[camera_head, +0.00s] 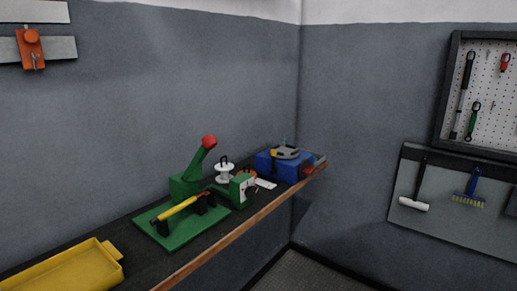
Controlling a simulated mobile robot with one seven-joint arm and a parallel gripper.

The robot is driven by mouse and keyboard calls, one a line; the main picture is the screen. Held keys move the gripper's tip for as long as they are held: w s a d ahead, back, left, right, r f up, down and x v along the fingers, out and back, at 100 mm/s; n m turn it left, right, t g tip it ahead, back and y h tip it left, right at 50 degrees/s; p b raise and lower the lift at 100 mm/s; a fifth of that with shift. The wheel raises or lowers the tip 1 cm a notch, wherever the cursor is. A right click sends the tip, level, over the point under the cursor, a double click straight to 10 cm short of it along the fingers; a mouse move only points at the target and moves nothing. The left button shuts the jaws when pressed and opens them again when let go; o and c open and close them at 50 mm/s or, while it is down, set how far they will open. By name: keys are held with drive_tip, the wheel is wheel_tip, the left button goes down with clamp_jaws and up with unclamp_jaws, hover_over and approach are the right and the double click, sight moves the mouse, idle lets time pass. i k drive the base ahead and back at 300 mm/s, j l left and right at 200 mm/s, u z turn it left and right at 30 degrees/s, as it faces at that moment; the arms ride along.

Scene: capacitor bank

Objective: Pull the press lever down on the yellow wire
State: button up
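The green press (186,188) stands on a dark bench against the left wall. Its lever (200,158) is raised and leans up to the right, ending in a red ball knob (209,141). A yellow wire (178,207) lies across dark supports on the press's green base plate (178,240), in front of the lever. Its right end looks orange-red near the press body. My gripper is not in this view, so its state is hidden.
A yellow tray (65,272) sits at the bench's near left. A white spool (224,172), a green boxed device (242,189) and a blue box (283,165) stand to the right. Tool boards (485,120) hang on the right wall. The wooden bench edge (235,235) faces open floor.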

sight(194, 172)
drive_tip(key=i+l+u, duration=0.2)
drive_tip(key=u, duration=0.75)
drive_tip(key=i+l+u, duration=0.15)
drive_tip(key=l+u, duration=0.15)
drive_tip(key=l, duration=0.15)
drive_tip(key=i+l+u, duration=0.1)
drive_tip(key=l+u, duration=0.25)
drive_tip(key=l, duration=0.6)
drive_tip(key=i+l+u, duration=0.15)
drive_tip(key=l, duration=0.4)
